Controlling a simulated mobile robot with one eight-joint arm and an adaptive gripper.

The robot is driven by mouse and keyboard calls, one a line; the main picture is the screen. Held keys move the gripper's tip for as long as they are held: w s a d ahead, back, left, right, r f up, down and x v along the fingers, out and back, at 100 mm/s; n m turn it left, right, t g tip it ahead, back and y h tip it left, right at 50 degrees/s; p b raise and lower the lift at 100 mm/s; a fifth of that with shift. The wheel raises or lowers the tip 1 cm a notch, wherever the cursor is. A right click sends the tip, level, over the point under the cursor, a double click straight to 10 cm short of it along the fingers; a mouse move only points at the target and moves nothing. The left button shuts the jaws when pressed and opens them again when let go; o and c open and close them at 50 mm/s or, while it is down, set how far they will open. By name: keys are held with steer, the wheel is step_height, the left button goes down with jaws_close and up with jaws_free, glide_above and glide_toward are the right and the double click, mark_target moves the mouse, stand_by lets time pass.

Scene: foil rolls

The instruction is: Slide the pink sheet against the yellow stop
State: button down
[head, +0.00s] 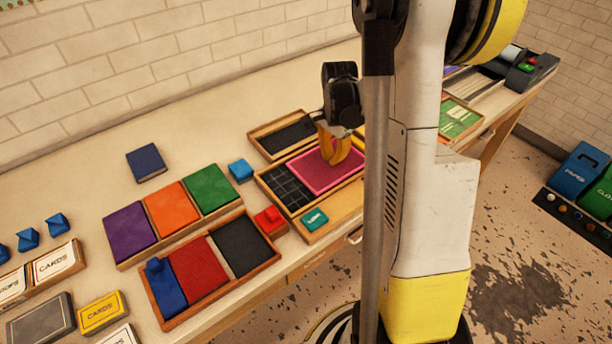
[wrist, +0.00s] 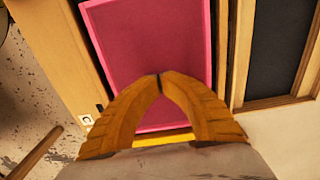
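The pink sheet (head: 318,178) lies flat in a shallow wooden tray, to the right of a dark gridded area. It also shows in the wrist view (wrist: 150,35). My gripper (head: 333,163) is over the sheet, with its yellow fingertips together at or just above its surface. In the wrist view the tips (wrist: 159,77) meet with nothing between them; contact with the sheet is unclear. The yellow stop (wrist: 162,139) shows as a strip just past the sheet's near edge, partly behind my fingers. Whether the two touch I cannot tell.
The dark grid (head: 286,188) is bare. A tray with a dark panel (head: 285,136) lies behind. A teal block (head: 314,219) and a red block (head: 270,218) sit in front and left. Trays of coloured panels (head: 172,206) fill the bench's left.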

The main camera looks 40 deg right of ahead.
steer(key=shift+d, duration=0.2)
steer(key=shift+d, duration=0.15)
steer(key=shift+d, duration=0.1)
steer(key=shift+r, duration=0.1)
stand_by(0.5)
steer(key=shift+r, duration=0.2)
steer(key=shift+r+p, duration=2.7)
steer(key=shift+r, duration=1.05)
